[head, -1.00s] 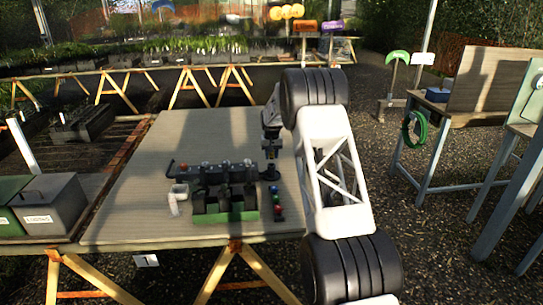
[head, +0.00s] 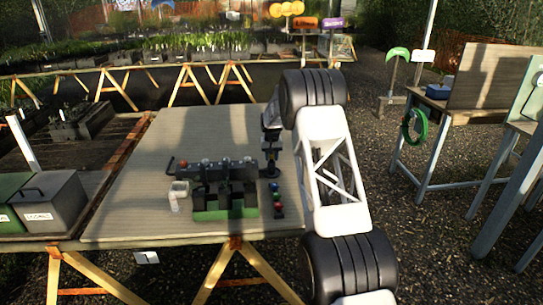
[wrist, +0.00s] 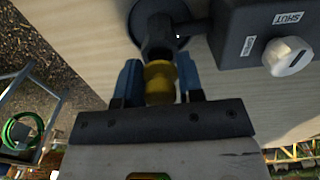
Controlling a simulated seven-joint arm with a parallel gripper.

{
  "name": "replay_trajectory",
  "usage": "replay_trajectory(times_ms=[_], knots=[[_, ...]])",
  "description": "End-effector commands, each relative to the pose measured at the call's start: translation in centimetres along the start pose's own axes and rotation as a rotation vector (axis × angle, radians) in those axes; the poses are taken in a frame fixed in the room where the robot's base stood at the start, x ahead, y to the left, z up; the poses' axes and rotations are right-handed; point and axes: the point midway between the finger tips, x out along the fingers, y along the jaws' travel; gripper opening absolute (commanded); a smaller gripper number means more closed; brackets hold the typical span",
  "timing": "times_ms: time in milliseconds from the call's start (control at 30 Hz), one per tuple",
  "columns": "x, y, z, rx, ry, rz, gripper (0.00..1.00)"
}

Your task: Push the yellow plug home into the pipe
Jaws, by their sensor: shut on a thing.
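In the wrist view the yellow plug (wrist: 158,78) sits between the two blue fingers of my gripper (wrist: 160,80), which is shut on it. The plug's far end meets the mouth of the dark pipe (wrist: 158,45), in line with it. How deep the plug sits is hard to tell. In the head view my gripper (head: 270,160) is at the right end of the dark pipe assembly (head: 225,170) on the table; the plug cannot be made out there.
A dark box (wrist: 262,32) labelled SHUT, with a pale knob (wrist: 288,56), stands close right of the pipe in the wrist view. Several small coloured pieces (head: 277,197) and a pale cup (head: 179,188) are on the table (head: 130,205). The table's left part is clear.

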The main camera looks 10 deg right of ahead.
Motion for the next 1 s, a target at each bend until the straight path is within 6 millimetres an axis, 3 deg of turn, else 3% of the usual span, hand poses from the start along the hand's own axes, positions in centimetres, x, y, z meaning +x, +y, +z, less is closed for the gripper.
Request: replay_trajectory(times_ms=[1000], knots=[[3.1,0.0,0.2,0.000,-0.010,0.000,0.07]])
